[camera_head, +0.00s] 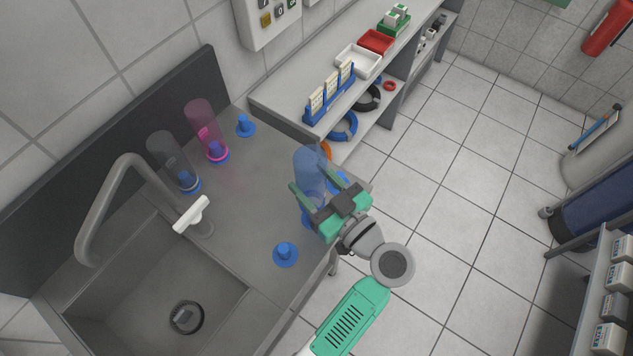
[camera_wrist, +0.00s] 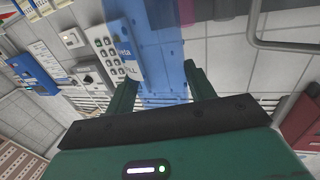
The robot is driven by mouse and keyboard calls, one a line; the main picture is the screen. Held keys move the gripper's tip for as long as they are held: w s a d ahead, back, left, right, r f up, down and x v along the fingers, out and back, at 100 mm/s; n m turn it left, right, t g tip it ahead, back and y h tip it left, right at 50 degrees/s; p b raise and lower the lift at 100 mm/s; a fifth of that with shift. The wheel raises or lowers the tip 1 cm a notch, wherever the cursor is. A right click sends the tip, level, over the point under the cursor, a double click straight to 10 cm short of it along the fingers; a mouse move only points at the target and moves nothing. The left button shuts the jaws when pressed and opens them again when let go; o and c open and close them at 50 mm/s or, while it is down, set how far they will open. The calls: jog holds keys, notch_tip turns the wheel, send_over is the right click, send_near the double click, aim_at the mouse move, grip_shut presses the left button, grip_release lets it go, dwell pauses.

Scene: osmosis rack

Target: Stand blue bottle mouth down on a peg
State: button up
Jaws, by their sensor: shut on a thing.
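The translucent blue bottle (camera_head: 309,160) stands about upright over the right part of the grey counter. My gripper (camera_head: 311,178) is shut on it, one finger on each side. In the wrist view the blue bottle (camera_wrist: 160,45) fills the space between the fingers of my gripper (camera_wrist: 158,82). A blue peg (camera_head: 307,217) shows partly below the bottle, beside my gripper. I cannot tell whether the bottle is around it or above it; its mouth is hidden. Bare blue pegs stand at the back (camera_head: 245,126), at the front (camera_head: 285,255) and just right of the bottle (camera_head: 341,182).
A pink bottle (camera_head: 201,122) and a clear bottle (camera_head: 167,153) stand on pegs at the left. A grey tap (camera_head: 100,195) arches over the sink (camera_head: 150,300). A side bench with a blue rack (camera_head: 330,98) and trays lies behind the bottle.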

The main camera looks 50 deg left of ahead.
aim_at(321, 203)
jog(key=shift+d+f+b, duration=0.1)
jog(key=shift+d+b, duration=0.1)
jog(key=shift+b, duration=0.25)
jog(key=shift+f, duration=0.15)
dwell(0.3)
jog(key=shift+f+b, duration=0.2)
jog(key=shift+b, duration=0.45)
jog(key=shift+f, duration=0.1)
jog(key=shift+f+b, duration=0.75)
jog(key=shift+b, duration=0.25)
jog(key=shift+f+b, duration=1)
jog(key=shift+b, duration=0.1)
jog(key=shift+f, duration=0.15)
